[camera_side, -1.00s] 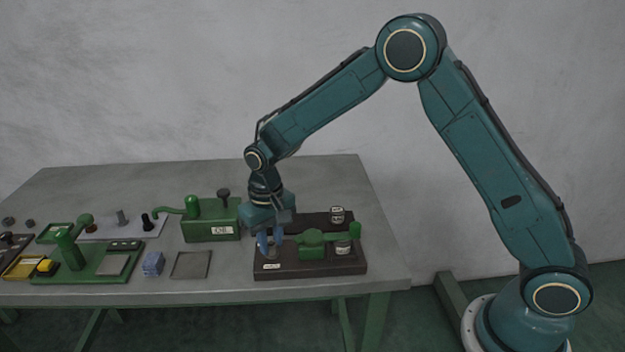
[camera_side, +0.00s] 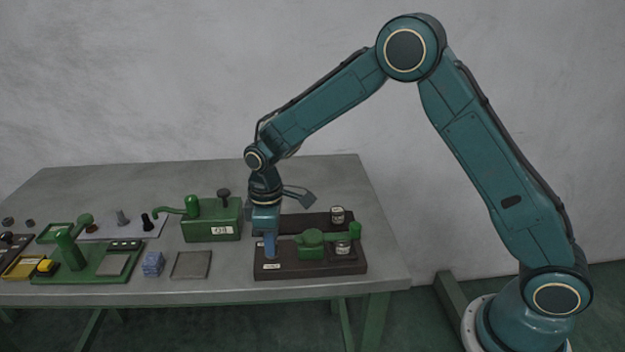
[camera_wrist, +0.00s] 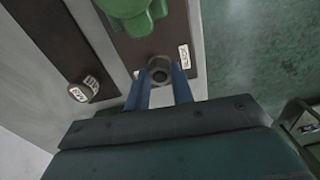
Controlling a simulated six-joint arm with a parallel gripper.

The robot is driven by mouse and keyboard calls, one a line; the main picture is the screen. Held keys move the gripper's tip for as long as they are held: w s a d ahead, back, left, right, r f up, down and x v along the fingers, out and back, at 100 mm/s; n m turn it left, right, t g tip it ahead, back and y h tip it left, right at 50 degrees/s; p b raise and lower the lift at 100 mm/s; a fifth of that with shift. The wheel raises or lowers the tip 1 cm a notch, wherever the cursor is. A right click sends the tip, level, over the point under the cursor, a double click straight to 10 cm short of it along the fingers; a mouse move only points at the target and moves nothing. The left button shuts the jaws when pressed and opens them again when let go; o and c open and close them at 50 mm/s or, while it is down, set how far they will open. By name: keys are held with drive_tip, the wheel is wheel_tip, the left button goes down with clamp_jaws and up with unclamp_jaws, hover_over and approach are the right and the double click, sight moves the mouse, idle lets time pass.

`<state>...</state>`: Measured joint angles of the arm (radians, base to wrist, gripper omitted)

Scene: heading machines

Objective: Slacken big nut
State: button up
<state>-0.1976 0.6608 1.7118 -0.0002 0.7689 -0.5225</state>
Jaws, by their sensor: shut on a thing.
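The big nut (camera_wrist: 159,70) is a grey ring at the end of the dark base block (camera_side: 310,268), seen from above in the wrist view. My gripper (camera_side: 270,250) points straight down at the left end of that block. In the wrist view my gripper (camera_wrist: 164,82) has its two blue fingers on either side of the nut, shut on it. In the side view the fingers hide the nut. A green clamp-like part (camera_side: 312,238) is mounted on the same block, right of my fingers; it also shows in the wrist view (camera_wrist: 135,12).
A labelled round weight (camera_side: 337,214) stands on a dark strip behind the block, and another (camera_side: 342,247) is at the block's right. A green oil box (camera_side: 212,222) stands left of my gripper. A grey plate (camera_side: 191,265) and blue block (camera_side: 153,263) lie farther left.

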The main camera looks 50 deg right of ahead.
drive_tip(key=shift+n, duration=0.5)
drive_tip(key=o, duration=1)
drive_tip(key=shift+r, duration=0.15)
wheel_tip(320, 180, up, 14)
drive_tip(key=shift+f, duration=0.2)
